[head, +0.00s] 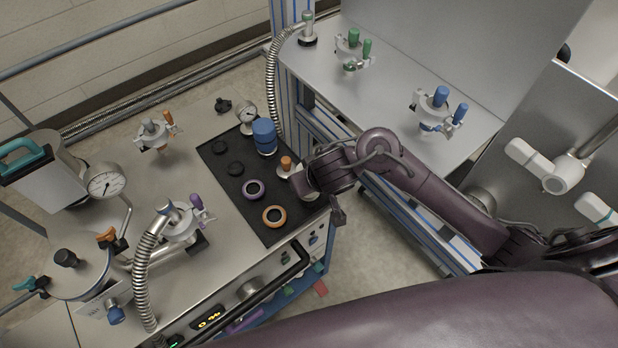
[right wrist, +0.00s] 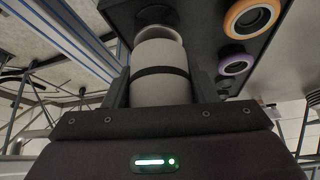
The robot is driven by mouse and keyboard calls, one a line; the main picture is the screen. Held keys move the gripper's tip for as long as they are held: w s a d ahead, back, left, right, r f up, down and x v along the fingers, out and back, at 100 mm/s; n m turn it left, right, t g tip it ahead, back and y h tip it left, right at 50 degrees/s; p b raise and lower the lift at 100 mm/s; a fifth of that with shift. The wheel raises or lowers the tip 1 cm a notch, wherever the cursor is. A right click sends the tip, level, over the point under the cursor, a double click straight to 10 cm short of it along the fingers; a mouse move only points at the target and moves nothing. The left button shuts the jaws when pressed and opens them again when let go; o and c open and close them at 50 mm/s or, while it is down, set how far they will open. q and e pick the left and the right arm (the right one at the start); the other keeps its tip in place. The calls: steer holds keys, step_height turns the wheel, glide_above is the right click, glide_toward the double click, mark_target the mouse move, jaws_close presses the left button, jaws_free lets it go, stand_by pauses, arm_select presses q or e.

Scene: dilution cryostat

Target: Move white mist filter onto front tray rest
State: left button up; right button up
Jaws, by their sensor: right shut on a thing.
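The white mist filter (right wrist: 160,78) is a pale cylinder with a black band, seen in the right wrist view between my right gripper's fingers. My right gripper (right wrist: 160,95) is shut on it. In the head view my right gripper (head: 318,198) is over the right edge of the black tray (head: 222,158), and the arm largely hides the filter. The filter's far end lies against the dark tray in the wrist view; I cannot tell whether it touches. Which place is the front tray rest is unclear. My left gripper is not in view.
The tray holds a blue filter (head: 264,136), a purple ring (head: 253,190), an orange ring (head: 274,216) and dark round pieces. An orange-topped part (head: 286,163) stands close to my gripper. A pressure gauge (head: 246,114) and ribbed hose (head: 272,85) stand behind.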

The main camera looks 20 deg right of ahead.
steer(key=shift+f+b, duration=0.5)
steer(key=shift+f, duration=0.15)
steer(key=o, duration=1.2)
steer(key=s+r+p, duration=0.1)
steer(key=r+p, duration=0.3)
steer(key=s+r+p, duration=0.1)
steer(key=r+p, duration=0.4)
steer(key=s+r+p, duration=0.2)
steer(key=r+p, duration=0.2)
steer(key=shift+d+r, duration=0.3)
steer(key=shift+r, duration=0.1)
steer(key=shift+a, duration=0.1)
